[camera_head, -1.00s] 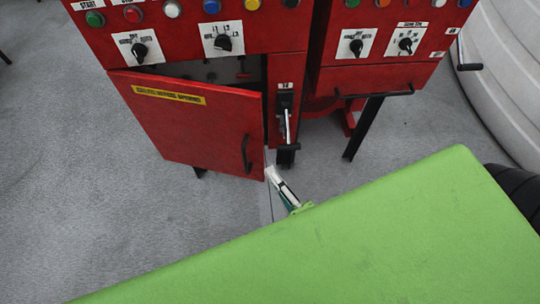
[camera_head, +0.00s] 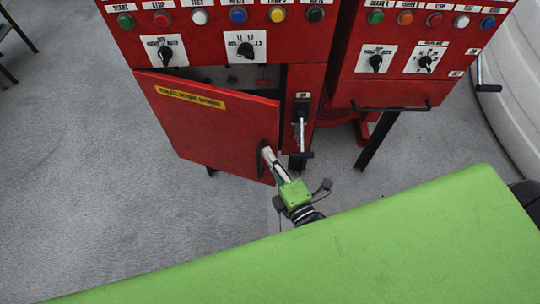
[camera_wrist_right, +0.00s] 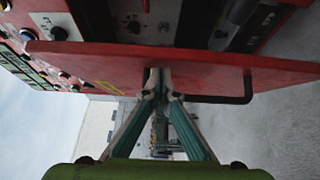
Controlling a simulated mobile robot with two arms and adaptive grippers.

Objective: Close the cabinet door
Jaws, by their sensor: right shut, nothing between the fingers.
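The red cabinet door (camera_head: 212,122) with a yellow label stands ajar, its free edge at the right swung out toward me. A dark gap shows above it into the red cabinet (camera_head: 306,78). The door's black handle (camera_head: 261,160) is near that free edge. My right gripper (camera_head: 267,153) is shut and empty, its tips at the door beside the handle. In the right wrist view the closed fingertips (camera_wrist_right: 163,84) are at the door's face (camera_wrist_right: 110,63), next to one end of the handle (camera_wrist_right: 235,98). Whether they touch the door is unclear. My left gripper is out of view.
A black-handled lever (camera_head: 301,130) is on the cabinet right of the door. A second red panel (camera_head: 385,90) with a black bar and a dark leg stands to the right. A white ribbed tank (camera_head: 510,90) is at the far right. Grey floor lies open at left.

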